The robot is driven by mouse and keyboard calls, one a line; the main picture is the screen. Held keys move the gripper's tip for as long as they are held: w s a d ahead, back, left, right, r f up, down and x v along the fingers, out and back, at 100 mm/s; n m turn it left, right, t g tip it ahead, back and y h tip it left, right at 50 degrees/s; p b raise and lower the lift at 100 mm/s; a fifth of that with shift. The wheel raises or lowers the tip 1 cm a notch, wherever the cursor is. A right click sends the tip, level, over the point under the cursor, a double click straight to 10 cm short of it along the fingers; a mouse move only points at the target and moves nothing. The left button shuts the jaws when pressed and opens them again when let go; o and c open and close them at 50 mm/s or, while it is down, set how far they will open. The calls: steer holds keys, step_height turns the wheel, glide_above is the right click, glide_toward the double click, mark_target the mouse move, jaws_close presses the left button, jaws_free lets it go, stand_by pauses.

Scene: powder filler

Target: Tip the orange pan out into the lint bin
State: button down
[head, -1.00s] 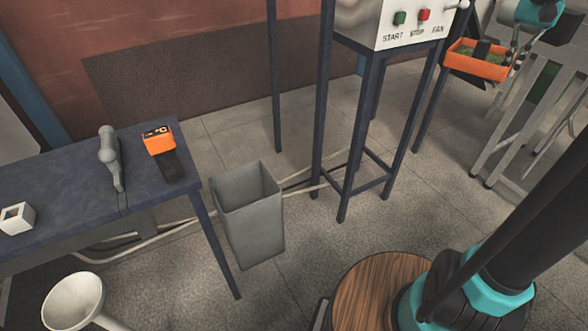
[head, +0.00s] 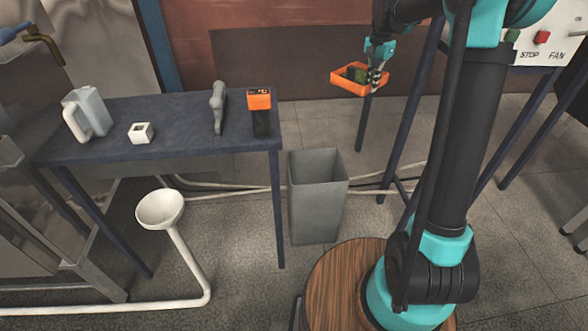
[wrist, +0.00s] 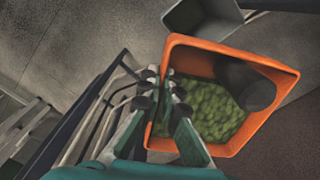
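The orange pan (head: 352,85) hangs in the air, up and to the right of the lint bin in the head view. It looks roughly level and holds a green heap, clear in the wrist view (wrist: 212,112). A dark rounded shape shows over the heap; I cannot tell what it is. My gripper (head: 376,78) is shut on the pan's near wall; its fingers (wrist: 164,98) straddle that edge in the wrist view. The grey lint bin (head: 318,205) stands upright on the floor with its top open. A grey box shape, likely the bin, shows beyond the pan in the wrist view (wrist: 200,14).
A blue table (head: 190,135) left of the bin carries a white jug (head: 90,112), a white block (head: 141,133), a grey tool (head: 218,105) and an orange-black device (head: 260,105). A white funnel (head: 160,210) stands before it. Blue machine legs (head: 408,120) rise at the right.

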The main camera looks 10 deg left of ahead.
steer(key=w+a+f+m, duration=0.1)
steer(key=a+f+m, duration=0.1)
steer(key=a+f, duration=0.65)
steer(key=w+a+f+m, duration=0.1)
steer(key=a+f, duration=0.4)
steer(key=f, duration=0.6)
steer(key=s+a+f+m, duration=0.25)
steer(key=a+f, duration=0.35)
steer(key=f, duration=0.4)
steer(key=s+a+f+m, duration=0.2)
steer(key=s+a+f, duration=0.3)
steer(key=f, duration=0.5)
steer(key=w+d+r+g+y, duration=0.2)
steer(key=r+y, duration=0.6)
steer(key=y, duration=0.4)
steer(key=shift+d+g, duration=0.7)
steer(key=shift+d, duration=0.6)
